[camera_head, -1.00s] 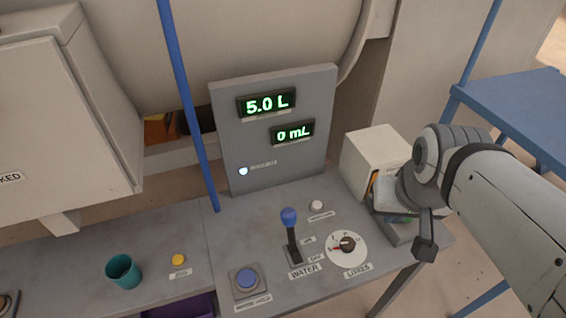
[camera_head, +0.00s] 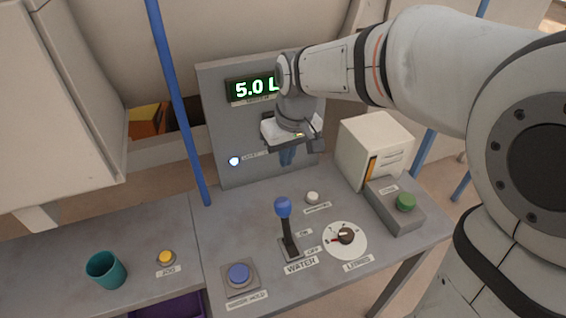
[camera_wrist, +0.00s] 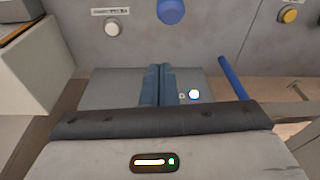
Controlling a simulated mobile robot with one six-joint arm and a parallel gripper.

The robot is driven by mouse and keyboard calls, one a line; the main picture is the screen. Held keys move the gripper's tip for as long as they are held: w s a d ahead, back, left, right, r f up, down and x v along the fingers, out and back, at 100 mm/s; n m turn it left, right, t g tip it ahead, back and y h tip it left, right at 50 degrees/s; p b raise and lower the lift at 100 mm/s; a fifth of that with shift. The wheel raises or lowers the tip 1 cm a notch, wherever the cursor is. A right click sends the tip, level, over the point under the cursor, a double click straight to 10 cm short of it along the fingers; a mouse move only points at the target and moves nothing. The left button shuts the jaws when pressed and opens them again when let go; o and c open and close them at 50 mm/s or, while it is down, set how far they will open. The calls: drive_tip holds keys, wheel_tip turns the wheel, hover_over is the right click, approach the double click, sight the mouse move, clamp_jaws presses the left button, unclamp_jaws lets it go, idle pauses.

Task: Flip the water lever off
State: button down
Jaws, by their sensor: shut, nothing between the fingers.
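The water lever (camera_head: 285,225) has a blue knob on a black stalk and rises from a slotted base labelled WATER, with ON and OFF labels beside it. It stands nearly upright, leaning slightly back. In the wrist view its blue knob (camera_wrist: 171,10) shows at the top edge. My gripper (camera_head: 287,158) is above and behind the lever, in front of the grey display panel (camera_head: 215,130). Its blue fingers (camera_wrist: 157,85) are together and empty, apart from the knob. The panel reads 5.0 L; its lower readout is hidden behind my arm.
A blue pole (camera_head: 180,105) stands left of the panel.

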drive_tip(key=shift+n, duration=0.5)
drive_tip(key=a, duration=0.1)
drive_tip(key=a+f, duration=0.1)
drive_tip(key=w+a+f, duration=0.1)
drive_tip(key=shift+w+a, duration=0.1)
drive_tip(key=shift+a, duration=0.25)
drive_tip(key=p, duration=0.2)
hover_over(286, 223)
drive_tip(key=w+a, duration=0.3)
drive_tip(key=w, duration=0.2)
wheel_tip(286, 223, down, 9)
drive_tip(key=shift+d, duration=0.2)
drive_tip(key=shift+a+b, duration=0.1)
drive_tip(key=shift+b, duration=0.45)
